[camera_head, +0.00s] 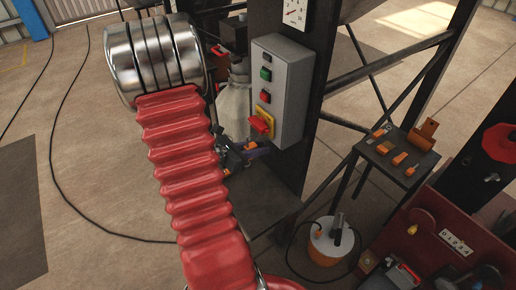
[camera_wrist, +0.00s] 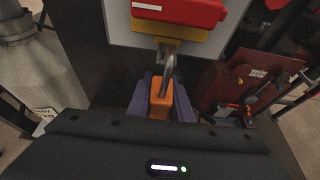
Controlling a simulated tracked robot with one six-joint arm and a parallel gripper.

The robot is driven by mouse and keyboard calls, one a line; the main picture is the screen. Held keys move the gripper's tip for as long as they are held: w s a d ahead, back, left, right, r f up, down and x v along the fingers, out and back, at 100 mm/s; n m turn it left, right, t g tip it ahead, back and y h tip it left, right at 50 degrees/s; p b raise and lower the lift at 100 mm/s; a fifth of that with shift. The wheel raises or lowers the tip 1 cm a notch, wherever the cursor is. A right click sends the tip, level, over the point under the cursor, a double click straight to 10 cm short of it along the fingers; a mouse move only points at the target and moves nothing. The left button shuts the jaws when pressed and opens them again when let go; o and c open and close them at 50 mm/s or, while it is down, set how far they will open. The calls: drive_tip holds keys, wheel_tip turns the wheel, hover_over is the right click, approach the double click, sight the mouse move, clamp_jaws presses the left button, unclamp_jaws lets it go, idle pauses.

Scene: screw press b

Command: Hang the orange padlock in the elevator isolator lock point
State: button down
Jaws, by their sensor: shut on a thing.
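The orange padlock (camera_wrist: 159,101) is between the purple fingers of my gripper (camera_wrist: 161,107) in the wrist view, with its grey metal shackle pointing up. The shackle's top overlaps the yellow isolator plate (camera_wrist: 172,32) under the red isolator handle (camera_wrist: 180,10). I cannot tell whether the shackle passes through the lock point or only lies in front of it. In the head view the red handle (camera_head: 262,123) sits on the yellow plate low on the grey control box (camera_head: 291,85). My gripper (camera_head: 252,151) is just below the box there, partly hidden by my arm.
A dark side table (camera_head: 421,165) at right holds several orange lockout items. A white and orange bucket (camera_head: 333,243) stands on the floor below. A dark red panel (camera_head: 440,220) is at lower right. A dark post carries the control box; a pale ribbed sleeve (camera_wrist: 40,75) is at left.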

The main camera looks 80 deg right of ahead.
drive_tip(key=shift+s+d, duration=0.5)
drive_tip(key=shift+d, duration=0.05)
drive_tip(key=shift+f, duration=0.15)
idle(0.5)
drive_tip(key=shift+f, duration=0.35)
drive_tip(key=shift+f, duration=0.2)
idle(0.7)
drive_tip(key=c, duration=1.5)
unclamp_jaws()
drive_tip(key=v, duration=1.3)
drive_tip(key=shift+w+a+r, duration=0.15)
drive_tip(key=shift+w+a, duration=0.1)
drive_tip(key=shift+a, duration=0.05)
